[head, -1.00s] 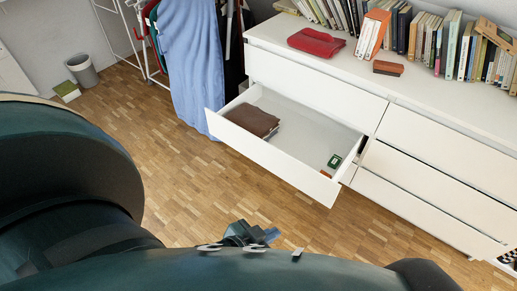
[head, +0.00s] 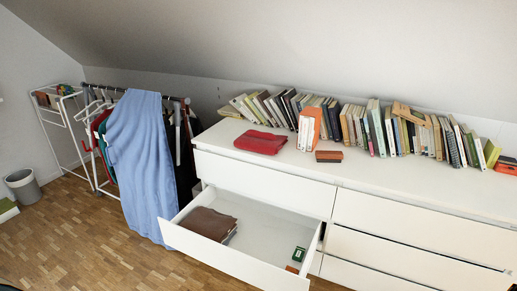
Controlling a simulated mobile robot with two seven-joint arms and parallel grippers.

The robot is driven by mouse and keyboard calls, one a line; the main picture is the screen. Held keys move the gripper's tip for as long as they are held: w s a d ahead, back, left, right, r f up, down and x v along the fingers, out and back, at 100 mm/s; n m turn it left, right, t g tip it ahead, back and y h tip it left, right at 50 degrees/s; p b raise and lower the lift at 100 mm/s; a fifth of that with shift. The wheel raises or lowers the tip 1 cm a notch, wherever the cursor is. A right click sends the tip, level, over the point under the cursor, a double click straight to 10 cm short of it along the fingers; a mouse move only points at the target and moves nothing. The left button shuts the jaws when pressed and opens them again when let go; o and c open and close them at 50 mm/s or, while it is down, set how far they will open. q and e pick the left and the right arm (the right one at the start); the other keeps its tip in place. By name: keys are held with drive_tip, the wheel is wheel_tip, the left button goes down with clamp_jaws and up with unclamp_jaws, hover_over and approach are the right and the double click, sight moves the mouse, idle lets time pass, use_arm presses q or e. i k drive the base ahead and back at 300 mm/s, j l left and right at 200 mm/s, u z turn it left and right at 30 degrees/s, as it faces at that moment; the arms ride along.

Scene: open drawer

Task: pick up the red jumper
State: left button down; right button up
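The red jumper (head: 261,142) lies folded flat on top of the white dresser (head: 370,181), near its left end and close to the front edge. It is fully in view, with nothing on it. The open drawer (head: 234,262) is below it and holds a folded brown item (head: 208,223) and small green and orange items. Neither of my grippers shows in the head view, so their distance from the jumper cannot be seen.
A long row of books (head: 362,125) stands along the back of the dresser top, right of and behind the jumper. A brown block (head: 329,156) lies right of it. A clothes rack with a blue cloth (head: 143,165) stands left. The open drawer juts out over wooden floor (head: 75,238).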

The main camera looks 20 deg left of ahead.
sight(267, 143)
drive_tip(key=j+z, duration=0.15)
drive_tip(key=z, duration=0.45)
drive_tip(key=j+z, duration=0.35)
drive_tip(key=j, duration=0.15)
drive_tip(key=j+z, duration=0.35)
drive_tip(key=j, duration=0.2)
drive_tip(key=j+z, duration=0.1)
drive_tip(key=j, duration=0.45)
drive_tip(key=k+j+z, duration=0.1)
drive_tip(key=j, duration=0.45)
